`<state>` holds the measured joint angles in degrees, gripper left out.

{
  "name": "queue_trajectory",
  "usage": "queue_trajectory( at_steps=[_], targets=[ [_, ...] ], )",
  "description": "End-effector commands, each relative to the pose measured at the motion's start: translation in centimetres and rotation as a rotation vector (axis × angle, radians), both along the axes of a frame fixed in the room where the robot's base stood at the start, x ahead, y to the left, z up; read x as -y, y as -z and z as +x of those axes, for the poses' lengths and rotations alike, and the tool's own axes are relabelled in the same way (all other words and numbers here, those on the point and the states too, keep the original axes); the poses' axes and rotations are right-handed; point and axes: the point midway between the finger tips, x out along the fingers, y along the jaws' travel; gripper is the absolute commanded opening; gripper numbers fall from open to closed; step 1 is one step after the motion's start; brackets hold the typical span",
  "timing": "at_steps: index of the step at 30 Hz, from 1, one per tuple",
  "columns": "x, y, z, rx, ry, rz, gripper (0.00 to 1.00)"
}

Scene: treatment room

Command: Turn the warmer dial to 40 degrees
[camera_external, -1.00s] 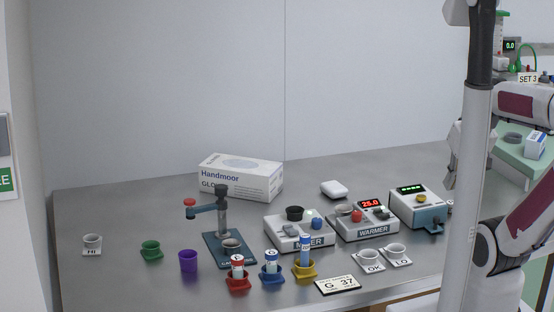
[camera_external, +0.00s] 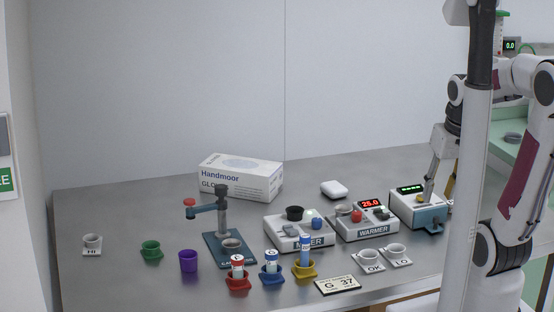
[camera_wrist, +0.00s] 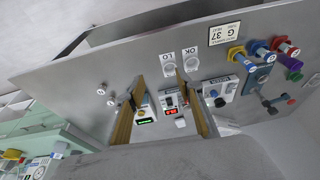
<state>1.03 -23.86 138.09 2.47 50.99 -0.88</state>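The warmer (camera_external: 367,232) is a white box on the bench with a red lit display (camera_external: 371,204) that seems to read 25.0. Its dark dial (camera_external: 380,213) is on the sloping front, right of a red knob (camera_external: 357,216). The warmer also shows in the wrist view (camera_wrist: 173,103), between my fingers. My gripper (camera_external: 438,197) points down, to the right of the warmer, over or near the box with the green display. In the wrist view my gripper (camera_wrist: 159,79) has its two tan fingers wide apart, with nothing between them. The dial's pointer is too small to read.
The box with the green display (camera_external: 411,205) stands right of the warmer, and the mixer (camera_external: 298,235) stands left. The OK cup (camera_external: 369,261) and LO cup (camera_external: 396,252) are in front. A lever stand (camera_external: 223,230) and coloured tube holders are farther left. A white column partly blocks the right side.

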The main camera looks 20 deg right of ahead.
Motion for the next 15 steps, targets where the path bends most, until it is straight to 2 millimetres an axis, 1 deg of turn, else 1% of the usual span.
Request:
queue_trajectory(
  at_steps=[15],
  targets=[
    [-1.3, 3.2, 6.6, -0.098, -0.088, 0.054, 0.36]
  ],
)
